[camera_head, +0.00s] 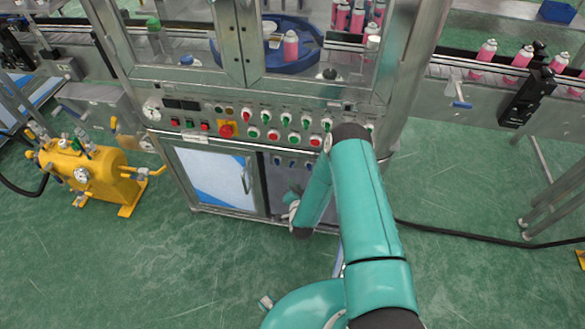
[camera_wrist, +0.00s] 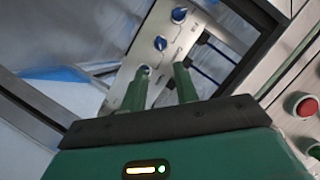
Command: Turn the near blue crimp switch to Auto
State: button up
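Several small blue switches sit in a row on a pale metal plate (camera_wrist: 183,45). In the wrist view, the near blue switch (camera_wrist: 145,70) is closest to my gripper, at the tip of the left finger and partly covered by it. Another blue switch (camera_wrist: 160,43) and a far one (camera_wrist: 180,15) lie beyond it. My gripper (camera_wrist: 162,70) is open, with a gap between its two green fingers. I cannot tell whether a finger touches the switch. In the head view the blue switches (camera_head: 277,161) show small below the button panel; my arm hides much of the gripper there.
The button panel (camera_head: 240,122) runs above the switches; a red button (camera_wrist: 301,104) shows close at right in the wrist view. A cabinet door (camera_head: 215,175) stands left of the switches. A yellow machine (camera_head: 90,172) is at left. Green floor is clear in front.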

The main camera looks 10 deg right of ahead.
aim_at(292, 166)
jog(key=x, duration=1.1)
jog(key=shift+w, duration=0.2)
grip_shut()
